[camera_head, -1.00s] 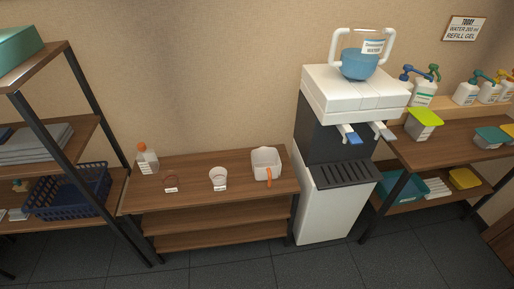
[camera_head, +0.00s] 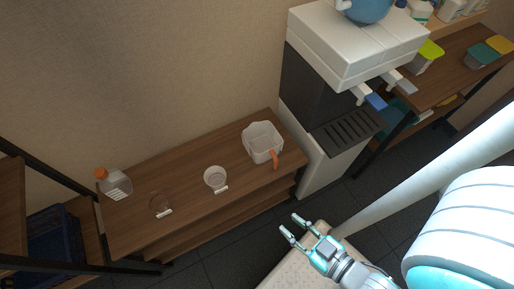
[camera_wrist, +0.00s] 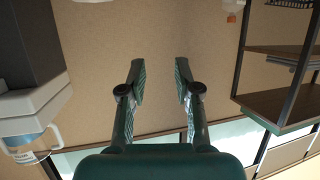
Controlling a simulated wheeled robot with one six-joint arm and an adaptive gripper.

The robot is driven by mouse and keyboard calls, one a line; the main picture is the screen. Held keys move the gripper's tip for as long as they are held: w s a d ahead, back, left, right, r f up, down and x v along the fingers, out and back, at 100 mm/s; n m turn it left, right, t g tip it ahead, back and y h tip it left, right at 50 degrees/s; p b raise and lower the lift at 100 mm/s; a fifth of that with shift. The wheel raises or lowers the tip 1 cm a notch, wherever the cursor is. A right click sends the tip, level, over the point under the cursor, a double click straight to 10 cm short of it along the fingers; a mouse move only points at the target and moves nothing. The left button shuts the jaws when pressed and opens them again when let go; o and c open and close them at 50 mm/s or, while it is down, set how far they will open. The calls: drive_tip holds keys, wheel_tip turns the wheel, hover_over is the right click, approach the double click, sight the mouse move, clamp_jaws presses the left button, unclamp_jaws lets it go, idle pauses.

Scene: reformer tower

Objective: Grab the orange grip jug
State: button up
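The jug with the orange grip (camera_head: 263,142) stands upright on the right end of the wooden table's top. It is a clear-white open container, and its orange handle (camera_head: 275,160) points toward the front edge. My gripper (camera_head: 291,227) is in front of and below the jug in the head view, apart from it, with its fingers spread and nothing between them. The wrist view also shows the two fingers (camera_wrist: 160,82) apart and empty, with the wall behind them. I cannot make out the orange grip in the wrist view.
On the wooden table (camera_head: 185,180) are a small clear cup (camera_head: 215,178), an amber-rimmed cup (camera_head: 160,204) and an orange-capped bottle (camera_head: 114,184). A dispenser (camera_head: 318,110) stands close right of the table. A dark-framed shelf (camera_head: 40,170) stands left.

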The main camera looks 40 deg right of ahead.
drive_tip(key=w+d+f+g+h, duration=0.1)
drive_tip(key=w+d+f+g, duration=0.1)
drive_tip(key=w+f, duration=0.7)
drive_tip(key=m+g, duration=0.3)
drive_tip(key=g, duration=0.5)
approach(248, 150)
drive_tip(key=shift+w+d+f+h, duration=0.15)
drive_tip(key=shift+w+f+h, duration=0.15)
drive_tip(key=shift+w+f, duration=0.45)
drive_tip(key=shift+x, duration=2.7)
drive_tip(key=shift+f, duration=0.2)
clamp_jaws()
